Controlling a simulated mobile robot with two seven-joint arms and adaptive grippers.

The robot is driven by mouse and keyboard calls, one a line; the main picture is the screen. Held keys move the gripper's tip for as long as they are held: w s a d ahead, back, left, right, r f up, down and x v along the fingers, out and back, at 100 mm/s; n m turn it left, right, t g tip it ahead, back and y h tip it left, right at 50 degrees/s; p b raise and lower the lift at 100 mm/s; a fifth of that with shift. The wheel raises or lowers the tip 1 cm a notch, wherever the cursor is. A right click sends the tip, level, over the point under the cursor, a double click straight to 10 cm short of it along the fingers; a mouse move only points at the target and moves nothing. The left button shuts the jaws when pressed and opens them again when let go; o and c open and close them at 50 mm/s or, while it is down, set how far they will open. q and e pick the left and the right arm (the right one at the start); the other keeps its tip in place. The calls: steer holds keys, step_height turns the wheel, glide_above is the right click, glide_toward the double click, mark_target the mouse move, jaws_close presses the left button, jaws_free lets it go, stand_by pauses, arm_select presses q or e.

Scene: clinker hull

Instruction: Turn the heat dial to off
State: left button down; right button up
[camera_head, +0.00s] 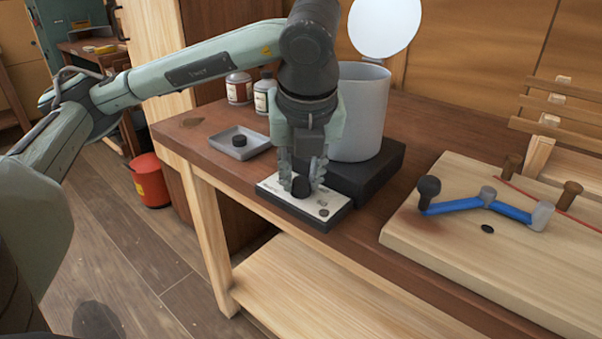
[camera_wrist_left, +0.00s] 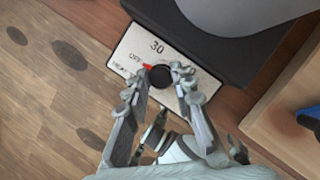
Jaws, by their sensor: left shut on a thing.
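The heat dial is a round black knob (camera_wrist_left: 160,76) on a pale control plate (camera_head: 329,213). The plate also shows in the left wrist view (camera_wrist_left: 196,67), with "30" and "OFF" printed on it. A red pointer (camera_wrist_left: 147,66) on the dial's edge points toward the upper left, at or close to the "OFF" mark. My left gripper (camera_head: 302,178) reaches down from above and is shut on the dial, one finger on each side of it. In the head view the fingers partly hide the dial (camera_head: 301,188). My right gripper is not in view.
A tall grey cylinder (camera_head: 360,115) stands on a black base (camera_head: 378,172) right behind the plate. A shallow grey tray (camera_head: 255,150) and two bottles (camera_head: 239,88) are to the left. A wooden board (camera_head: 450,245) with a blue jointed piece (camera_head: 455,206) lies to the right.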

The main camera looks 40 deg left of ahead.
arm_select(q)
steer(key=c, duration=1.6)
jaws_free()
steer(key=shift+o, duration=0.2)
steer(key=shift+r, duration=0.1)
steer(key=v, duration=1.2)
steer(key=shift+d, duration=0.1)
